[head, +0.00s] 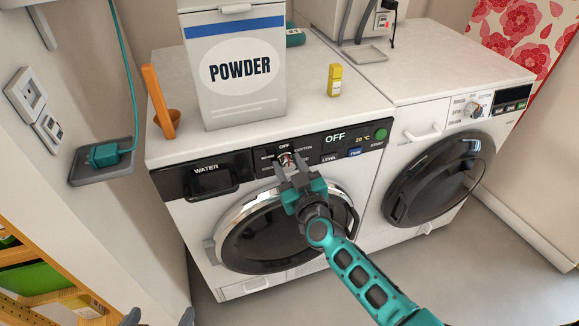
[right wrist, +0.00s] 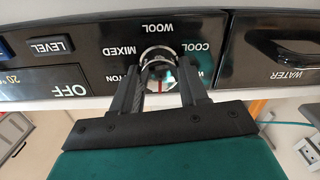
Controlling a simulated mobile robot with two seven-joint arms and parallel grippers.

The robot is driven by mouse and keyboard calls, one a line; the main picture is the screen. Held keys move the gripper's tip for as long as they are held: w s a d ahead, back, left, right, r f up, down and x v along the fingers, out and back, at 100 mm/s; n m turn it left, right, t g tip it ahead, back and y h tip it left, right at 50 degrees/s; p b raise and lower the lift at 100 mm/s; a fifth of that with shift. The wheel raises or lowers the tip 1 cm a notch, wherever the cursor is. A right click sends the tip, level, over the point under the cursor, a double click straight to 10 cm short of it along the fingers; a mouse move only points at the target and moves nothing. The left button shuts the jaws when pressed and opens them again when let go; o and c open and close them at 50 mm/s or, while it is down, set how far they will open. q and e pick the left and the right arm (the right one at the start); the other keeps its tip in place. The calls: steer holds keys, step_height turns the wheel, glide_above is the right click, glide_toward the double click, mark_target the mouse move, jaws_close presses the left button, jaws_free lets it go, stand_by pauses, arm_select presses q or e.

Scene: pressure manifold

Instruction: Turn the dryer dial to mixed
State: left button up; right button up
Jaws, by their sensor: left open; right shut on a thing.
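The dryer (head: 190,225) is the left machine, with a WATER drawer and a display reading OFF. Its round dial (head: 284,159) sits on the black panel, and it also shows in the right wrist view (right wrist: 157,54). My right gripper (head: 292,166) is shut on the dial, one finger on each side (right wrist: 162,75). In the right wrist view the panel is upside down. WOOL, MIXED, COOL and part of COTTON are readable around the dial. A red mark on the dial points toward the gripper's palm, on the side opposite WOOL. My left gripper (head: 160,319) is open and empty at the bottom left edge.
A powder box (head: 238,85), an orange scoop (head: 160,105) and a yellow bottle (head: 334,80) stand on the dryer. A washer (head: 425,160) with its own dial stands right of it. A shelf (head: 45,285) is at lower left.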

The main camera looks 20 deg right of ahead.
steer(key=m, duration=0.5)
steer(key=shift+f+m, duration=0.1)
steer(key=shift+m, duration=0.2)
steer(key=m+b, duration=0.1)
steer(key=m, duration=0.2)
steer(key=shift+d+f+m, duration=0.1)
steer(key=shift+m, duration=0.2)
steer(key=m, duration=0.3)
steer(key=shift+m+b, duration=0.35)
steer(key=shift+m, duration=0.05)
steer(key=m+b, duration=0.1)
steer(key=m, duration=0.3)
steer(key=shift+f+m+h, duration=0.1)
steer(key=shift+m+h, duration=0.2)
steer(key=m, duration=0.3)
steer(key=shift+m+b, duration=0.3)
steer(key=shift+b, duration=0.05)
arm_select(q)
steer(key=shift+w+d+f, duration=0.1)
steer(key=shift+d+f, duration=0.2)
steer(key=shift+f, duration=0.25)
steer(key=shift+w+d+f, duration=0.1)
steer(key=shift+d+f, duration=0.15)
steer(key=shift+f, duration=0.3)
arm_select(e)
steer(key=shift+m, duration=1.2)
steer(key=o, duration=1.1)
steer(key=shift+c, duration=0.2)
